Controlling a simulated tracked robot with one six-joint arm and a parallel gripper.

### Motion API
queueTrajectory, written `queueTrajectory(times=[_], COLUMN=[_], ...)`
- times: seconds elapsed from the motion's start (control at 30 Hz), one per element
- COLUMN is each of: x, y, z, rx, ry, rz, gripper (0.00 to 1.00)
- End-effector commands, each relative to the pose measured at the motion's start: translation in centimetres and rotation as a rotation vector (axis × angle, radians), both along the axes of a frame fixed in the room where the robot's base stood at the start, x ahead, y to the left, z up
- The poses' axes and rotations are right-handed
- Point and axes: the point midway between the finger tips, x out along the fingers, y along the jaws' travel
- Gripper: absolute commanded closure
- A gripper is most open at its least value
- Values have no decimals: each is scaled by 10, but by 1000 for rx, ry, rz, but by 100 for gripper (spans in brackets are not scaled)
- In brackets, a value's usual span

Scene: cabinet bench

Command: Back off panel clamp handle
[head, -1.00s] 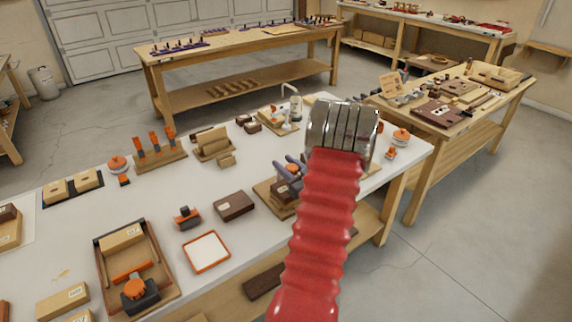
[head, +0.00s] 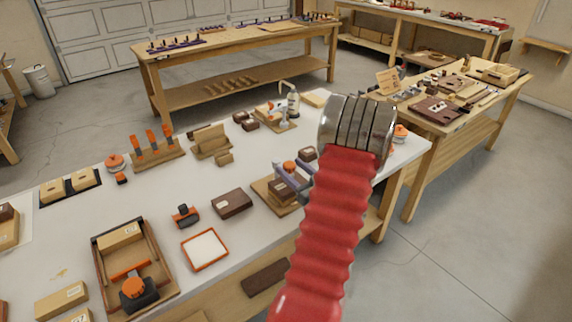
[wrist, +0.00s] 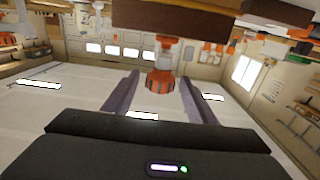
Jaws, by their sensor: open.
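The panel clamp (head: 283,188) is a dark brown block on a light wooden base near the bench's front right edge. Its orange handle knob (head: 290,166) shows above the block in the head view. In the wrist view, which looks upside down, the ribbed orange knob (wrist: 161,83) sits on a pale stem coming from a wood and dark brown body (wrist: 215,20). My gripper (wrist: 160,76) is open, with one purple-grey finger on each side of the knob and visible gaps to both. The gripper is partly hidden by my red arm in the head view.
A dark brown box (head: 232,203), an orange-rimmed white tray (head: 205,250) and a small orange and black item (head: 185,215) lie left of the clamp. A stand with a bottle (head: 292,103) is behind it. White bench top (head: 160,190) is bare between items.

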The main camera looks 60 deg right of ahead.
Motion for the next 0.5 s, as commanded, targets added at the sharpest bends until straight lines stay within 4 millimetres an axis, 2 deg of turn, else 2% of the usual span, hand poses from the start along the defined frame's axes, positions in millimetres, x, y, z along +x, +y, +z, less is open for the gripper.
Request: queueTrajectory(times=[0.03,0.3,0.5], x=[-10,-50,-70], y=[3,24,35], z=[0,0,-1], rx=[1,1,0], ry=[0,0,1], rz=[-5,-4,-2], gripper=[48,48,48])
